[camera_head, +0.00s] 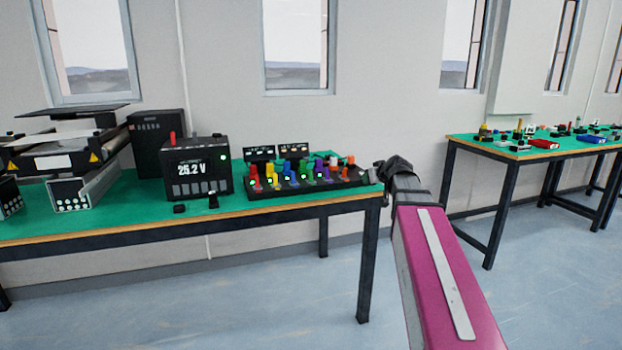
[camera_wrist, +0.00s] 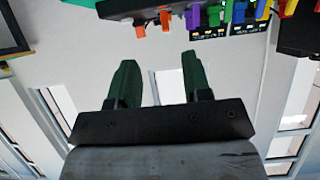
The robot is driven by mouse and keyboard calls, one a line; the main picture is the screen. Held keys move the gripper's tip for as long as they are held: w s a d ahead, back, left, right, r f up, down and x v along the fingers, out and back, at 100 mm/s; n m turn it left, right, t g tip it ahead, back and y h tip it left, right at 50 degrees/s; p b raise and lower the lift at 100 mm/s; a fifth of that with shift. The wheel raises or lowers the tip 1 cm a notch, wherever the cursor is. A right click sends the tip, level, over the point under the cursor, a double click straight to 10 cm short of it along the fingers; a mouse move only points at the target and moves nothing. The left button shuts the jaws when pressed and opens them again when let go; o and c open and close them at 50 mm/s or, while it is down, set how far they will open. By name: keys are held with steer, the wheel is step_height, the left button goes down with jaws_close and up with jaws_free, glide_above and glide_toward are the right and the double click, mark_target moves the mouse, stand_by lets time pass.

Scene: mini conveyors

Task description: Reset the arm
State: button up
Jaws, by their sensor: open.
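My arm reaches forward from the lower right in the head view, its magenta link ending in a dark wrist near the right end of the left table. My gripper (camera_wrist: 155,80) shows in the wrist view with two dark green fingers spread apart and nothing between them. In the head view the fingers cannot be made out behind the wrist. The wrist view looks upside down, with the wall and windows below and the coloured parts at the top edge.
Another table (camera_head: 500,150) stands at right. Blue floor (camera_head: 290,300) between them is clear.

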steer(key=s+a+f+g, duration=0.1)
steer(key=s+f+g, duration=0.15)
steer(key=f, duration=0.35)
steer(key=s+a+f+m+g+h, duration=0.1)
steer(key=s+f, duration=0.3)
steer(key=f, duration=0.2)
steer(key=s+a+f+g, duration=0.1)
steer(key=s+f+g, duration=0.15)
steer(key=f, duration=0.35)
steer(key=s+f+m+g+h, duration=0.2)
steer(key=s+f+g, duration=0.3)
steer(key=s+f, duration=1.2)
steer(key=shift+s+a+m+g+h, duration=0.15)
steer(key=shift+a+m+g+h, duration=0.15)
steer(key=shift+h, duration=0.1)
